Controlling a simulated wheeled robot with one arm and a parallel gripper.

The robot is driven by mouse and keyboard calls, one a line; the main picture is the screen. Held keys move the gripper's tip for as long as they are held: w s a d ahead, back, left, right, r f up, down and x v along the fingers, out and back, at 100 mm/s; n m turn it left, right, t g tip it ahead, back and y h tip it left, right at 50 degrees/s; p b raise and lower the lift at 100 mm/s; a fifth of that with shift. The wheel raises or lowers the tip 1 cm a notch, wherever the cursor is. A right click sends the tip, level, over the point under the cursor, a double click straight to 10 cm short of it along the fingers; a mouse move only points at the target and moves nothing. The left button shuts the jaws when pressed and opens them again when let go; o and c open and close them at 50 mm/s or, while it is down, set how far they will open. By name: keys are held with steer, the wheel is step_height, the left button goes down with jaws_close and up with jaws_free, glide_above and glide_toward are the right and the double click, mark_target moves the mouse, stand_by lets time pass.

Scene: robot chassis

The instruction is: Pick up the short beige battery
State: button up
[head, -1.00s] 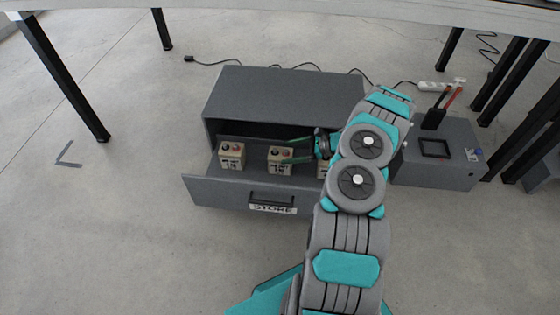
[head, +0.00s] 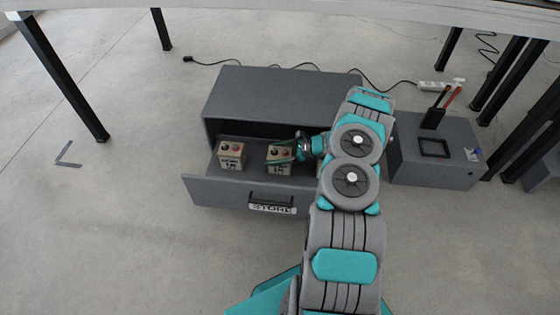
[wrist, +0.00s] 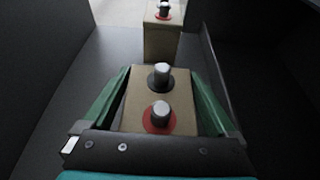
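A beige battery (head: 279,167) with a black and a red terminal stands upright in the middle of the open drawer (head: 226,195). In the wrist view the same battery (wrist: 158,91) stands between the two green fingers of my gripper (wrist: 162,80). One finger lies along each side, with thin gaps that seem to remain. In the head view my gripper (head: 287,149) reaches in from the right at the battery's top. The battery appears to rest on the drawer floor.
Another beige battery (head: 231,156) stands to the left in the drawer; it also shows ahead in the wrist view (wrist: 162,39). My arm hides the drawer's right part. The cabinet top (head: 280,95) overhangs behind. A grey box (head: 440,165) stands at right.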

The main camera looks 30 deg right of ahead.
jaws_close()
stand_by(0.5)
